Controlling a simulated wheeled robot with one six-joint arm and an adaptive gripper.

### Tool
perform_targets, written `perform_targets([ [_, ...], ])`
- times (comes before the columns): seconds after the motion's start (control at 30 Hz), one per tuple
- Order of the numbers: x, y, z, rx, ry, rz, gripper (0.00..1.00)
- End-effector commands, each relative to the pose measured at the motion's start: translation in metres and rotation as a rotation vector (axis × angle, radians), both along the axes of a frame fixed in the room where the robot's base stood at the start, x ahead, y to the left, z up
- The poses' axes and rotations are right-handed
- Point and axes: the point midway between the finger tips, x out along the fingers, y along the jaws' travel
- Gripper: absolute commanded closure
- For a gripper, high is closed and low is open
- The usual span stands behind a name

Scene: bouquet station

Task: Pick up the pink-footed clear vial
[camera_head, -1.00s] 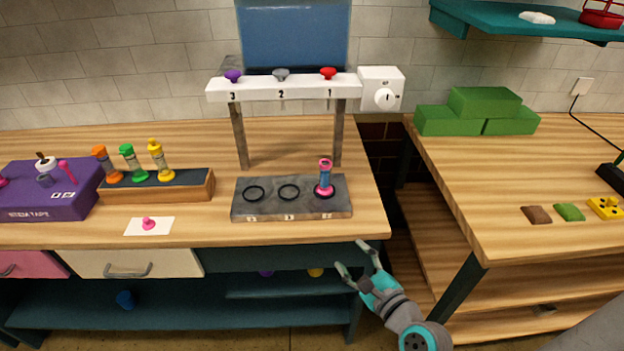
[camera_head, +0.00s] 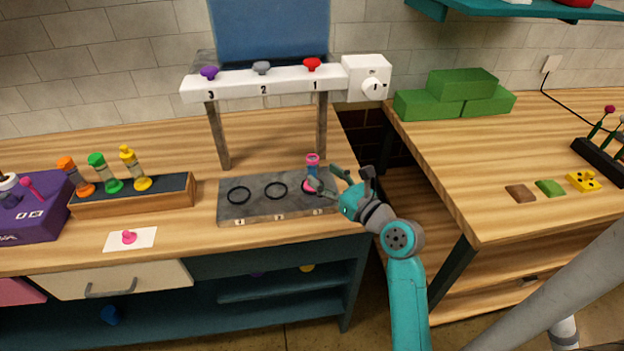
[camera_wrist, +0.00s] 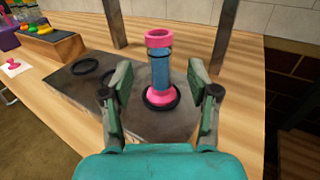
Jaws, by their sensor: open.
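The pink-footed clear vial (camera_wrist: 160,72) stands upright in the wrist view, with a pink rim on top, blue contents and a pink foot. Its foot sits at the rightmost black ring of the grey slab. In the head view the vial (camera_head: 312,165) is partly hidden behind my gripper (camera_head: 343,184). My gripper also shows in the wrist view (camera_wrist: 162,100), open, with one finger on each side and the vial's lower part ahead of the gap. The fingers do not appear to touch the vial. I cannot tell the exact distance.
The grey slab (camera_head: 235,212) has two empty black rings left of the vial. A dispenser rail (camera_head: 240,88) on posts stands behind it. A wooden rack (camera_head: 165,201) with several coloured vials is at left. A gap separates this table from the right one (camera_head: 455,150).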

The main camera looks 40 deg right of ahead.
Motion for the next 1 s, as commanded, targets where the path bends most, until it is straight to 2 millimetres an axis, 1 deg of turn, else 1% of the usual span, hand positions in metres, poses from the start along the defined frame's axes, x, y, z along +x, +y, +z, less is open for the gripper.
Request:
perform_targets([
  [0.17,0.011,0.0,0.0,-0.001,0.001,0.0,0.4],
  [0.43,0.047,-0.003,0.0,-0.002,0.001,0.001,0.4],
  [0.53,0.052,-0.003,0.0,-0.002,0.0,0.0,0.4],
  [0.7,0.052,-0.003,0.0,-0.001,0.001,-0.001,0.4],
  [0.73,0.052,-0.003,0.0,-0.001,0.001,-0.001,0.45],
  [0.77,0.052,-0.003,0.0,-0.001,0.001,-0.001,0.52],
  [0.8,0.052,-0.003,0.0,-0.001,0.001,-0.001,0.62],
  [0.87,0.052,-0.003,0.0,-0.001,0.001,-0.001,0.77],
  [0.9,0.052,-0.003,0.0,-0.001,0.001,-0.001,0.87],
  [0.93,0.052,-0.003,0.0,-0.001,0.001,-0.001,0.95],
  [0.97,0.052,-0.003,0.0,-0.001,0.001,-0.001,1.0],
  [1.0,0.052,-0.003,0.0,-0.001,0.001,-0.001,1.0],
])
